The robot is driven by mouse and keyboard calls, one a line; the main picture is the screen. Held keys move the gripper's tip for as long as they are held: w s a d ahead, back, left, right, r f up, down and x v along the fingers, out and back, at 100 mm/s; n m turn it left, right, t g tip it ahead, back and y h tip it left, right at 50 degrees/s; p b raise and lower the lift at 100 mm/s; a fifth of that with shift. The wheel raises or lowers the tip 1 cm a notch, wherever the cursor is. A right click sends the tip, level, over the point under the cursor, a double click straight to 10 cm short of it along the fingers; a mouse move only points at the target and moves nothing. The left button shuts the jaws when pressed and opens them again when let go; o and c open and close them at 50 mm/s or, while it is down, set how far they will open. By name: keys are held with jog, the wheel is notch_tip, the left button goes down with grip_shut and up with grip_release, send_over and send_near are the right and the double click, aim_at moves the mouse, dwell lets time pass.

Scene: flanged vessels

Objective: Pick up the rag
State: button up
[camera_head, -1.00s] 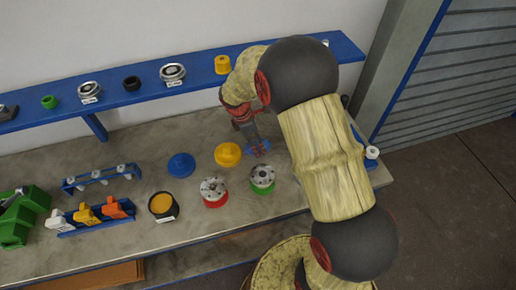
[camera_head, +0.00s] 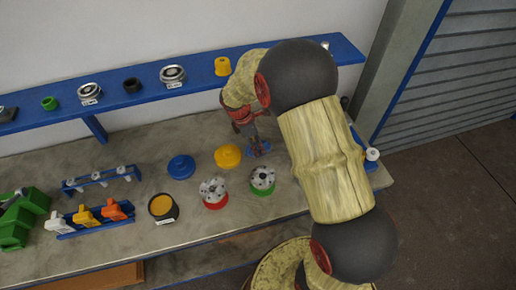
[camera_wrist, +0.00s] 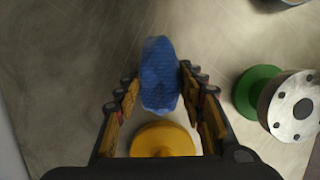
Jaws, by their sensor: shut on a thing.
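The rag is a crumpled blue cloth (camera_wrist: 160,75) between my fingertips in the wrist view. My gripper (camera_wrist: 158,76) is shut on the rag, with one finger on each side. In the head view my gripper (camera_head: 254,140) points down, low over the bench. I cannot tell whether the rag still touches the bench.
A yellow cap (camera_head: 228,155) stands just left of the rag. A green-based flanged vessel (camera_head: 262,180) and a red-based one (camera_head: 214,192) stand in front. A blue cap (camera_head: 181,167) and an orange-topped pot (camera_head: 162,207) are further left. A blue shelf (camera_head: 200,72) runs behind.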

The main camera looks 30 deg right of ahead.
jog(key=shift+c, duration=0.7)
jog(key=shift+r, duration=0.45)
notch_tip(320, 180, up, 2)
jog(key=shift+r+p, duration=0.1)
jog(key=shift+p, duration=0.6)
jog(key=s+a+r+p, duration=0.3)
jog(key=s+a+r, duration=0.5)
jog(key=s+r, duration=0.2)
jog(key=shift+s+a, duration=0.4)
jog(key=shift+s, duration=0.1)
